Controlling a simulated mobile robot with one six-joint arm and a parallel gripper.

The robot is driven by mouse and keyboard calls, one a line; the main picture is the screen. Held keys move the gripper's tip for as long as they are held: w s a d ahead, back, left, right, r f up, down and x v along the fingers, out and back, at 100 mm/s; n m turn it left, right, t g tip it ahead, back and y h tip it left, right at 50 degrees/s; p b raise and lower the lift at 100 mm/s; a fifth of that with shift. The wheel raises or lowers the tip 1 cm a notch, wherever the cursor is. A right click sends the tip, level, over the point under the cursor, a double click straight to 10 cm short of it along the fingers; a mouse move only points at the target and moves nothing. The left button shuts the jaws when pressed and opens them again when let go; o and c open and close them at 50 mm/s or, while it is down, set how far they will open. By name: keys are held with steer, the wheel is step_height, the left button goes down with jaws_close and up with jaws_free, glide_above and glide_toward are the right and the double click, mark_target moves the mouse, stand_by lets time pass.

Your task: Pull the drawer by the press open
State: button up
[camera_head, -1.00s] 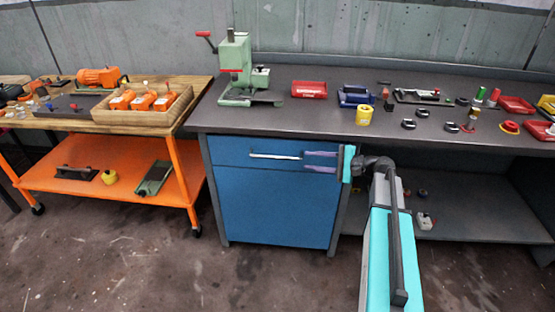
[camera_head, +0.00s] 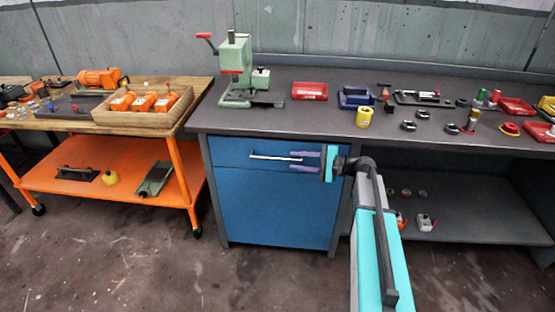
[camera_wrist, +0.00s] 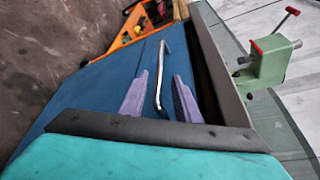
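The blue drawer (camera_head: 229,151) is the top front of the blue cabinet, below the bench top and the green press (camera_head: 238,72). Its silver bar handle (camera_head: 270,156) runs across the front. My gripper (camera_head: 292,161) is open at the handle's right end, one finger above the bar and one below. In the wrist view the handle (camera_wrist: 163,70) passes between the two purple fingers of my gripper (camera_wrist: 161,80), with a gap on each side. The wrist view shows a dark gap along the drawer's top edge; I cannot tell how far the drawer stands out.
A blue cabinet door (camera_head: 275,208) lies below the drawer. An orange cart (camera_head: 180,170) stands to the left. The bench top (camera_head: 330,118) holds trays and small parts, and a lower shelf (camera_head: 465,205) is to the right. The floor before the cabinet is clear.

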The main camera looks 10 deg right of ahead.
mark_target(285, 159)
steer(key=shift+x, duration=3.8)
